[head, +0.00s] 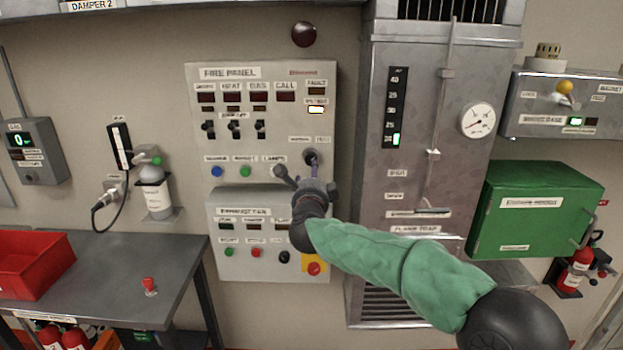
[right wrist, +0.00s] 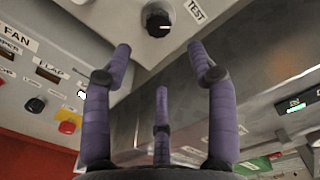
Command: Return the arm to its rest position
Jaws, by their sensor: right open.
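My right arm, in a green sleeve, reaches in from the lower right in the head view. Its gripper (head: 312,183) is in front of the lower right part of the fire panel (head: 228,141). In the right wrist view the purple fingers of my right gripper (right wrist: 162,75) are spread open with nothing between them. A black knob (right wrist: 157,19) beside a TEST label is just beyond the fingertips; it also shows in the head view (head: 311,157). The fingers look apart from the knob. My left gripper is not in view.
A grey cabinet (head: 378,180) with a lever rod stands right of the panels, then a green box (head: 535,207). A table (head: 110,262) with a red bin (head: 38,262) is at left.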

